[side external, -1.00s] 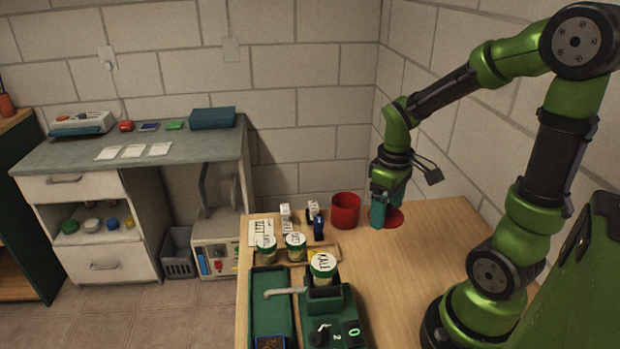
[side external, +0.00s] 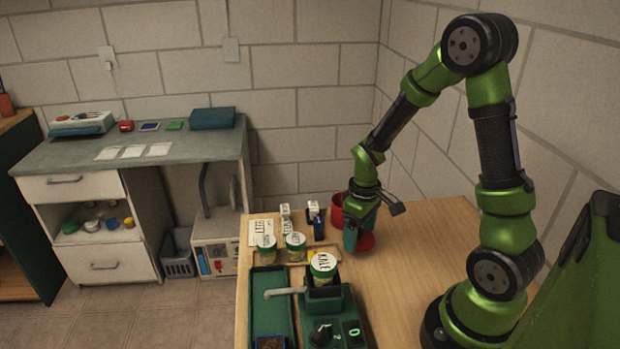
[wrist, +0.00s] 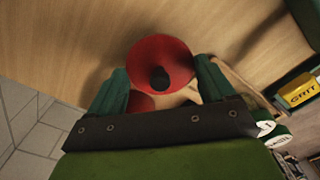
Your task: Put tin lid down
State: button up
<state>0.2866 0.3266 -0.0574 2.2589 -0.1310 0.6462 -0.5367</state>
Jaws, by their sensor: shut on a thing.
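The red tin lid (side external: 367,242) is held at the fingertips of my gripper (side external: 358,236), partly hidden by the teal fingers. In the wrist view the lid (wrist: 160,52) is a red disc with a dark round spot, between the two fingers of my gripper (wrist: 160,82). I cannot tell whether its lower edge touches the table. The red tin (side external: 337,205) stands just behind my gripper, which covers part of it. A small red patch below the lid in the wrist view seems to be the tin (wrist: 141,102).
White-lidded jars, including one marked KALE (side external: 323,266), stand left of my gripper. Small bottles (side external: 313,212) stand behind them. A green tray (side external: 268,300) and a green device (side external: 335,315) fill the front left. The wooden table (side external: 420,260) is clear to the right.

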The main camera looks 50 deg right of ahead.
aim_at(360, 230)
jog(key=shift+f, duration=0.8)
jog(key=shift+f, duration=0.15)
jog(key=o, duration=0.7)
notch_tip(360, 230, up, 12)
jog(key=shift+r, duration=0.1)
jog(key=s+a+r+m+t, duration=0.1)
jog(key=s+a+r+t, duration=0.1)
jog(key=a+r, duration=0.2)
jog(key=s+a+r+m+t+y, duration=0.1)
jog(key=s+a+r+t, duration=0.1)
jog(key=a+r, duration=0.2)
jog(key=s+a+r+m+t+y, duration=0.1)
jog(key=s+a+r+m+t, duration=0.1)
jog(key=a+r+t, duration=0.1)
jog(key=shift+a+r, duration=0.25)
jog(key=shift+a, duration=0.45)
jog(key=shift+a+r, duration=0.25)
jog(key=shift+a, duration=0.4)
